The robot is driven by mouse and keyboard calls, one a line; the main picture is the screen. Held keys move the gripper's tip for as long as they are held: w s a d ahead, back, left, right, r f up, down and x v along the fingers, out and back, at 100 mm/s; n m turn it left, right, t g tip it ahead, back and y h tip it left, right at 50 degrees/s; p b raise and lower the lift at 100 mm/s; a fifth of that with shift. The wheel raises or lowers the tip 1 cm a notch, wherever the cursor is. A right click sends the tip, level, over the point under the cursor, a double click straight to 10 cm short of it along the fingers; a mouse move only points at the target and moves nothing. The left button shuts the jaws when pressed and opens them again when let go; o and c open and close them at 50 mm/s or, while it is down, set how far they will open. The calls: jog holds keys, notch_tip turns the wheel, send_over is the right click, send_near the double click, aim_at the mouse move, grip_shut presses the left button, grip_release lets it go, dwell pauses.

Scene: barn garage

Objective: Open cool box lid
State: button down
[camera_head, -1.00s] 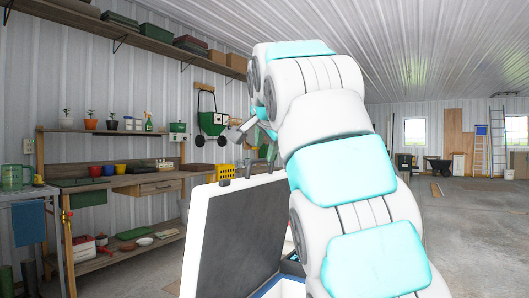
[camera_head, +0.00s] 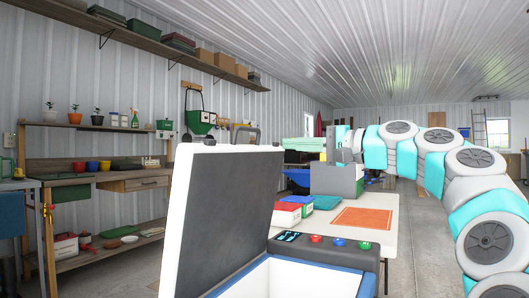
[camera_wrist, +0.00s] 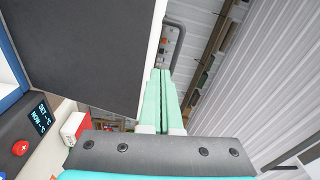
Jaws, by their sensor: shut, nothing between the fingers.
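The cool box (camera_head: 312,279) is in the lower middle of the head view, with a pale inside and a blue rim. Its lid (camera_head: 232,215), white outside with a dark grey inner panel, stands raised and steep at the left of the opening. A grey handle (camera_head: 246,131) is at the lid's top edge. My gripper (camera_head: 285,144) is beyond the lid's upper right edge. In the wrist view its mint fingers (camera_wrist: 161,72) are shut and empty, close beside the lid's white edge (camera_wrist: 152,55). The handle (camera_wrist: 175,42) shows past the fingertips. Contact cannot be told.
A control panel (camera_head: 342,243) with a display and coloured buttons is on the box. Behind is a white table (camera_head: 388,240) with an orange mat (camera_head: 363,217) and red and green boxes. A workbench (camera_head: 95,175) stands along the left wall. Open floor lies at the right.

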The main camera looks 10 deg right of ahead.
jog(key=d+f+t+y+b, duration=0.1)
jog(key=d+f+y+b, duration=0.1)
jog(key=d+f+y, duration=0.15)
send_near(255, 131)
jog(key=shift+m+y, duration=0.3)
jog(key=shift+y, duration=0.05)
jog(key=x, duration=0.6)
jog(key=shift+a+f+p, duration=0.1)
jog(key=shift+f+p, duration=0.2)
jog(key=shift+p, duration=0.05)
jog(key=shift+w+a+r, duration=0.25)
jog(key=shift+a, duration=0.1)
